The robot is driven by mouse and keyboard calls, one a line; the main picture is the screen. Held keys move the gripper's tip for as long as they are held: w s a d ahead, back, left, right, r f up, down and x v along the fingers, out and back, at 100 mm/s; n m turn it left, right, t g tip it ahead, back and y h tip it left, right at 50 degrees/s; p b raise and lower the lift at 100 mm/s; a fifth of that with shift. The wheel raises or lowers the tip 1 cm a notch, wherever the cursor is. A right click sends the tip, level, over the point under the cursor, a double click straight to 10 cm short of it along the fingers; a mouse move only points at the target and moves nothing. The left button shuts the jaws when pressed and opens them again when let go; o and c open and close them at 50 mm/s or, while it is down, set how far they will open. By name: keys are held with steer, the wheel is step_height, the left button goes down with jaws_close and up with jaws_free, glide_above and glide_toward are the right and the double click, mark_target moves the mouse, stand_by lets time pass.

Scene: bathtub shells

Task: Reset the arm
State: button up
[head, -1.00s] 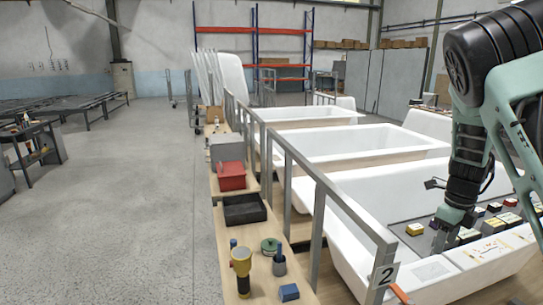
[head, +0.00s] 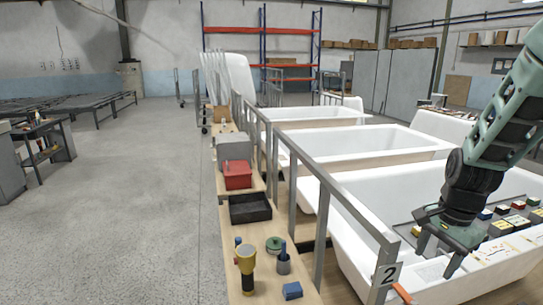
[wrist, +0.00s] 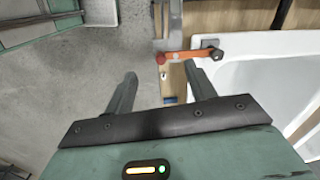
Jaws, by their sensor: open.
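My gripper (head: 436,260) is open and empty, with its fingers spread, above the nearest white bathtub shell (head: 340,225) in the head view. It hangs left of the tray of coloured blocks (head: 500,228). In the wrist view my gripper (wrist: 160,75) has nothing between its fingers. Beyond the fingertips there is an orange-handled tool (wrist: 185,55) by the tub's corner. The tub's white wall (wrist: 265,75) fills the right side there.
The wooden ledge there holds a yellow-and-black flashlight (head: 245,268), a blue block (head: 292,290), a black tray (head: 250,208) and a red bin (head: 237,175).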

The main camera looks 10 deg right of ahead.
steer(key=s+a+r+n, duration=0.2)
steer(key=s+a+n, duration=0.7)
steer(key=a+n, duration=0.2)
steer(key=s+a+r+n+b, duration=0.1)
steer(key=s+a+r+n, duration=0.1)
steer(key=s+a+n, duration=0.8)
steer(key=a+n, duration=0.1)
steer(key=a, duration=0.3)
steer(key=shift+s+a+g, duration=0.15)
steer(key=shift+a+g, duration=0.2)
steer(key=shift+g, duration=0.05)
